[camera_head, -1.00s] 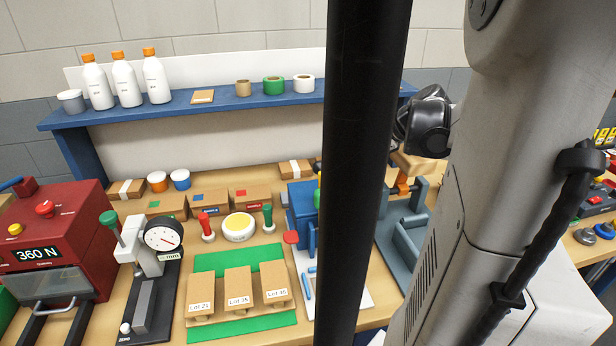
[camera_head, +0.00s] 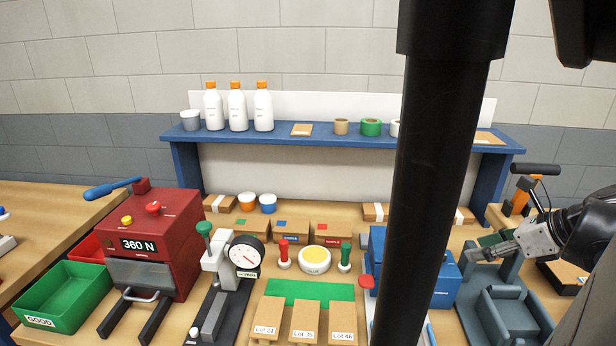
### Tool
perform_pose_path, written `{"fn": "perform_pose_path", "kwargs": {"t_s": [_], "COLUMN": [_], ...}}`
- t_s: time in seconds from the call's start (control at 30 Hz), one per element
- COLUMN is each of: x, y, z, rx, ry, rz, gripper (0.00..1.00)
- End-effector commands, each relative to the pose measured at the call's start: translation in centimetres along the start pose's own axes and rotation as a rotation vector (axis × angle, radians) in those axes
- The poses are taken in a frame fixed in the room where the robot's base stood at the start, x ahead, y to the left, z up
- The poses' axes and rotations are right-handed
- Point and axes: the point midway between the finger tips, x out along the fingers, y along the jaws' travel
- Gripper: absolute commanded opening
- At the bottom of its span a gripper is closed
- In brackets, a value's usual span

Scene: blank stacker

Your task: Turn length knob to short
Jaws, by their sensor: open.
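No knob that I can read as a length knob shows in the head view. My gripper (camera_head: 478,251) is at the right, pointing left, above a blue-grey machine (camera_head: 507,308). It is open, and I see nothing held in it. The red tester (camera_head: 178,238) at the left shows 360 N and carries a red knob (camera_head: 153,208) and a yellow knob (camera_head: 127,220), far from my gripper. My black column hides part of the bench between the blue box (camera_head: 445,282) and the middle.
A blue shelf (camera_head: 285,133) runs behind. A green bin (camera_head: 62,296) is at the left. An orange-based press (camera_head: 518,203) stands behind my gripper.

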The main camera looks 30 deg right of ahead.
Motion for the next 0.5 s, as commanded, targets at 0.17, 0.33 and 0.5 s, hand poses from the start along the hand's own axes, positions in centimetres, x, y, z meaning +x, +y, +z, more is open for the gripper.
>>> {"fn": "perform_pose_path", "kwargs": {"t_s": [0.17, 0.33, 0.5], "x": [3.6, 6.5, 8.5], "y": [-0.2, -0.2, -0.3], "z": [0.0, 0.0, 0.0], "rx": [-0.003, -0.002, -0.001], "ry": [0.0, 0.0, 0.0], "rz": [0.002, 0.001, 0.0], "gripper": [0.41, 0.41, 0.41]}}
